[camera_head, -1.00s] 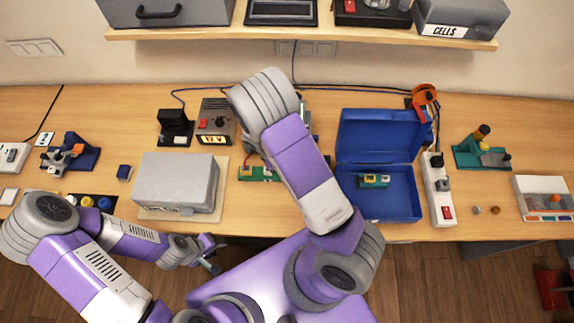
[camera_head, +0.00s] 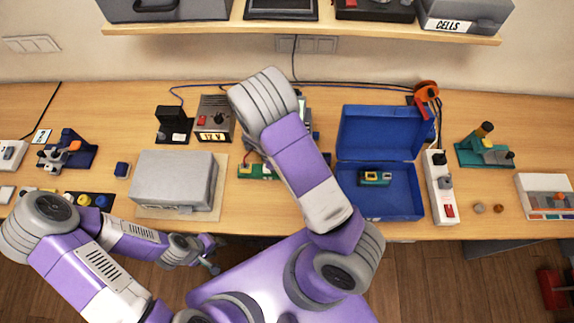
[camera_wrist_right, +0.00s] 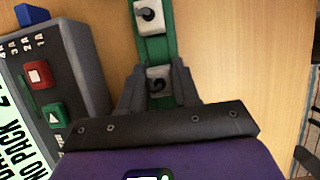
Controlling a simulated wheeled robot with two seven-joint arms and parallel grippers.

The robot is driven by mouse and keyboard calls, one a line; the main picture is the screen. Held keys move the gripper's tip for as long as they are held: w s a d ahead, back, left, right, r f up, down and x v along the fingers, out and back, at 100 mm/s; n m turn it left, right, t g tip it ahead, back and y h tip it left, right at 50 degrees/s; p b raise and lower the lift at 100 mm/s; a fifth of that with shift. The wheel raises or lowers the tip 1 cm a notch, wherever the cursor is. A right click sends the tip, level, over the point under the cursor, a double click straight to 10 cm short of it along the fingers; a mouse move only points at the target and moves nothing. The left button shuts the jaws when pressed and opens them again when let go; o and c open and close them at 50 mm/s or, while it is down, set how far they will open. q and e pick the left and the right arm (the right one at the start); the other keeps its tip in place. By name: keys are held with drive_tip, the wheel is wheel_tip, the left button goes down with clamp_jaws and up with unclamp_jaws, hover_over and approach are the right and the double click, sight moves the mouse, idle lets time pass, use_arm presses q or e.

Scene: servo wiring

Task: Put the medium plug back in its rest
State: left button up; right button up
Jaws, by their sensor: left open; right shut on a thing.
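In the right wrist view my right gripper (camera_wrist_right: 158,95) is shut on a small pale grey plug (camera_wrist_right: 160,80) with a dark centre, likely the medium plug; its size is hard to judge. It is right over a green strip (camera_wrist_right: 155,48), and I cannot tell whether the plug touches it. A second pale block with a dark hole (camera_wrist_right: 149,17) sits further up the strip. In the head view my right arm hides that gripper and the plug; a green board (camera_head: 258,172) shows left of the arm. My left gripper (camera_head: 213,257) is open and empty, off the table's front edge.
A grey device with red and green buttons (camera_wrist_right: 70,80) stands close left of my right gripper. In the head view a grey box (camera_head: 173,180) lies left of my right arm. An open blue case (camera_head: 405,204) and a white power strip (camera_head: 439,190) stand right.

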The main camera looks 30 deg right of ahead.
drive_tip(key=shift+f, duration=0.2)
drive_tip(key=o, duration=1.1)
drive_tip(key=shift+r, duration=0.1)
drive_tip(key=shift+r, duration=0.1)
drive_tip(key=v, duration=0.7)
drive_tip(key=shift+r, duration=0.2)
